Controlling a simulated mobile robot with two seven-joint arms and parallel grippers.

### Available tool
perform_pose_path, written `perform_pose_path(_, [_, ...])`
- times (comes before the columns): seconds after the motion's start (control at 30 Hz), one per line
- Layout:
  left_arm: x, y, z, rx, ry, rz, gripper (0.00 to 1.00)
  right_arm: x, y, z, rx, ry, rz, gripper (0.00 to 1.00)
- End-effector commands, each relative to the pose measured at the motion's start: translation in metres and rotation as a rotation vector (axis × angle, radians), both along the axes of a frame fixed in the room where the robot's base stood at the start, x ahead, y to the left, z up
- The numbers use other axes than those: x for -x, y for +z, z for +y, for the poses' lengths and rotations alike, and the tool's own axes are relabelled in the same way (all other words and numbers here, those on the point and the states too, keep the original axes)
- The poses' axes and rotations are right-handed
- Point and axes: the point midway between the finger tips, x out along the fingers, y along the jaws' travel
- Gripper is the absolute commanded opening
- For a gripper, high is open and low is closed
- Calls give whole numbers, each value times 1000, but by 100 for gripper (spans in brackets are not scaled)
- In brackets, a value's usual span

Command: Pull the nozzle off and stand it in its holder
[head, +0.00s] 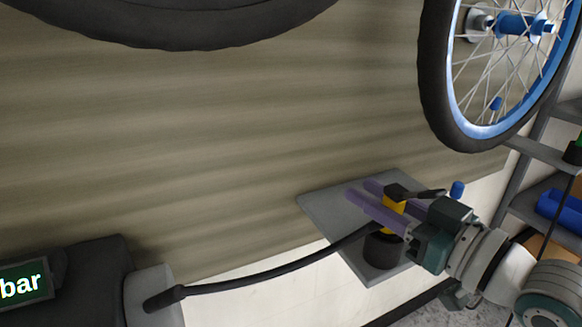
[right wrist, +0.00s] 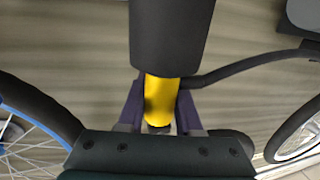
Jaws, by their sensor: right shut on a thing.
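The nozzle (head: 393,206) is a yellow piece with a black lever at one end and a black hose (head: 290,268) joined to it. My right gripper (head: 376,207), with purple fingers, is shut on the nozzle. In the right wrist view, the yellow body (right wrist: 161,100) sits between the fingers (right wrist: 160,112). A black cup (head: 383,250), apparently the holder, is on a grey plate (head: 325,205). The nozzle lines up with this cup; a black cylinder (right wrist: 168,35) meets the yellow body in the right wrist view. I cannot tell whether the nozzle is inside it. My left gripper is not in view.
The hose runs left to a dark pump unit (head: 95,285) with a "bar" display. A blue-rimmed wheel (head: 505,75) stands at the upper right, and another black tyre (head: 180,30) crosses the top. A shelf (head: 545,150) is at the right. The slatted wall (head: 230,150) between is bare.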

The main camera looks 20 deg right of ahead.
Motion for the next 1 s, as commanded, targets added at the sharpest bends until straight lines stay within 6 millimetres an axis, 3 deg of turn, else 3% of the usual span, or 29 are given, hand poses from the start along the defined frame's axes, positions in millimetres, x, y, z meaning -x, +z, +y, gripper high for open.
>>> perform_pose_path(0.37, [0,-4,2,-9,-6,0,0,0,-4,0,-1,0,-2,0])
perform_pose_path(0.4, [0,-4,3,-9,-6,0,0,0,-4,0,-1,0,-2,38])
perform_pose_path(0.67, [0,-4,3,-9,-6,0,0,0,-4,0,0,0,-1,67])
perform_pose_path(1.0, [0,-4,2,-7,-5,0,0,0,-5,0,0,0,1,75])
